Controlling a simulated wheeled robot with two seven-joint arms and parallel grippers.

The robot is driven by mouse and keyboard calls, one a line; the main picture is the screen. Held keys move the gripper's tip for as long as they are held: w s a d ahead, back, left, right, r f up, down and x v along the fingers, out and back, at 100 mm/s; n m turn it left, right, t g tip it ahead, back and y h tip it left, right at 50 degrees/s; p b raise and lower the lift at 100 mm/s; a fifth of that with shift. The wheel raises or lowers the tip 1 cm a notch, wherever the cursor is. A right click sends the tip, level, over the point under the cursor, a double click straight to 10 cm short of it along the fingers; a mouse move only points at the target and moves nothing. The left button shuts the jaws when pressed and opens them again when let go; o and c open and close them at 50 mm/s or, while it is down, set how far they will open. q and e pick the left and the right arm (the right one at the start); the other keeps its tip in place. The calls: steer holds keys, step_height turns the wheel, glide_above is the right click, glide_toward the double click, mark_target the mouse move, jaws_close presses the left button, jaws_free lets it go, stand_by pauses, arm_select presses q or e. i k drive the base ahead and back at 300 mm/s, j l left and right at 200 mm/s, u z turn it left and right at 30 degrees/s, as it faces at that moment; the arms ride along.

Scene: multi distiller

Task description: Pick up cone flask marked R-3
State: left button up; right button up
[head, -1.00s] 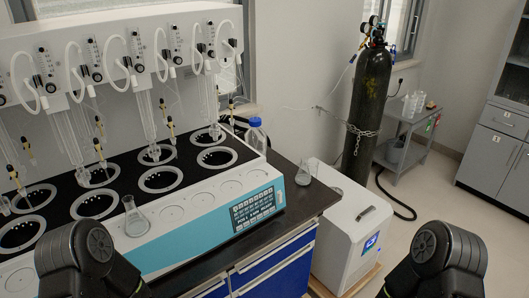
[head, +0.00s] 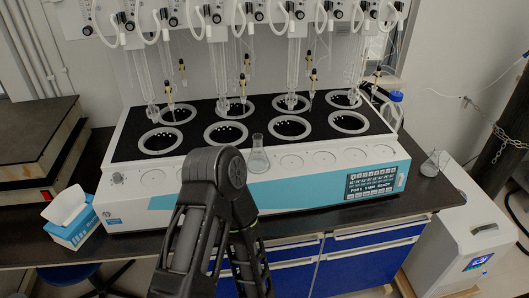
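A clear cone flask (head: 258,158) stands upright on the front ledge of the white and blue distiller (head: 385,182), near its middle, just behind my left arm. Some liquid seems to lie in its bottom. A second cone flask (head: 430,165) stands upright past the distiller's right end, near the bench edge. No marking can be read on either flask, so I cannot tell which is R-3. My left arm rises from the bottom middle, bent at the elbow; its gripper is not in view. My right arm and gripper are not in view.
A blue tissue box (head: 74,228) and a dark-topped appliance (head: 35,140) are on the left of the dark bench. A blue-capped bottle (head: 392,110) is behind the distiller's right end. Glass tubes hang over the distiller's holes. A white cabinet unit (head: 470,240) stands at right.

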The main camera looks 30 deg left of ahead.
mark_target(430, 168)
steer(key=i+l+z, duration=0.3)
steer(key=i+l, duration=0.2)
steer(key=i+l+z, duration=0.25)
steer(key=i+l, duration=0.15)
steer(key=i+l+z, duration=0.3)
steer(key=i, duration=0.35)
steer(key=j, duration=0.1)
